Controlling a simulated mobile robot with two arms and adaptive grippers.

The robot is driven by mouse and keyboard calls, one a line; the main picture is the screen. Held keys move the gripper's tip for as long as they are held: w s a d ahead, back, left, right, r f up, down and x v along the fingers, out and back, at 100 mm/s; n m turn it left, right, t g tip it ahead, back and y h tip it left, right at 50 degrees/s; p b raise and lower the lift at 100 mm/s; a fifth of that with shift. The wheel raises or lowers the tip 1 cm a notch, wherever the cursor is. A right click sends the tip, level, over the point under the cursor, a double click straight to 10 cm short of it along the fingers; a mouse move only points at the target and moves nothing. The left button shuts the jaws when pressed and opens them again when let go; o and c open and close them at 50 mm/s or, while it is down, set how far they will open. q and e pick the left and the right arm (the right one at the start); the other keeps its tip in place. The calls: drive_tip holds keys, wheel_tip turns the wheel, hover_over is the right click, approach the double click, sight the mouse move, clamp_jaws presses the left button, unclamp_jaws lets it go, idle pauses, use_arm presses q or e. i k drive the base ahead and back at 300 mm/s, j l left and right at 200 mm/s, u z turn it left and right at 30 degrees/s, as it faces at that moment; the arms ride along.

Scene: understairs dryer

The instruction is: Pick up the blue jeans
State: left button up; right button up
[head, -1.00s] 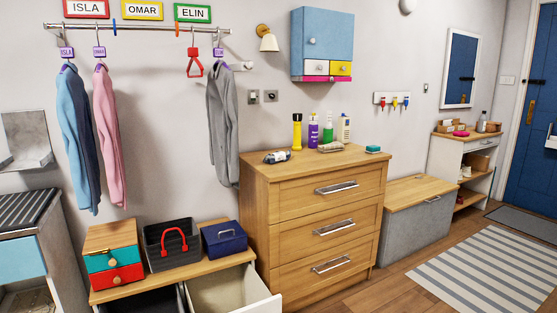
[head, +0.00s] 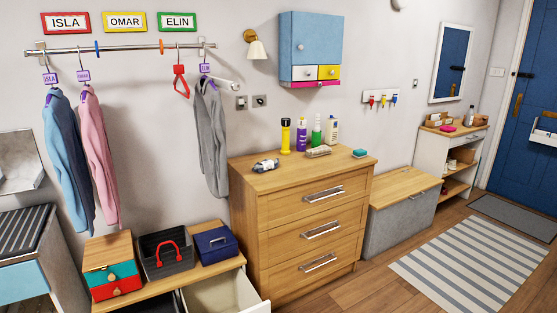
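I see no blue jeans in the head view. The blue garment (head: 68,160) hanging at the left of the rail looks like a long-sleeved top, with a darker blue part along its right side. Next to it hangs a pink top (head: 97,155), and a grey top (head: 211,140) hangs further right. An open drawer (head: 226,292) under the low bench is cut by the bottom edge, and its contents are hard to make out. Neither of my grippers shows in this view.
A wooden chest of drawers (head: 312,226) with bottles on top stands in the middle. The low bench (head: 200,272) carries small boxes and a dark basket (head: 166,258). A grey storage bench (head: 400,227) stands to the right. The floor around the striped rug (head: 470,265) is clear.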

sight(266, 165)
drive_tip(key=i+l+z, duration=0.5)
drive_tip(key=i+z, duration=0.25)
drive_tip(key=i, duration=0.25)
drive_tip(key=i+z, duration=0.4)
drive_tip(key=i, duration=0.15)
drive_tip(key=i+j+z, duration=0.1)
drive_tip(key=i+z, duration=0.15)
drive_tip(key=i, duration=1.7)
drive_tip(key=i+u, duration=0.35)
drive_tip(key=i+l+u, duration=0.2)
drive_tip(key=u, duration=0.15)
drive_tip(key=i+l+u, duration=0.25)
drive_tip(key=i+u, duration=0.15)
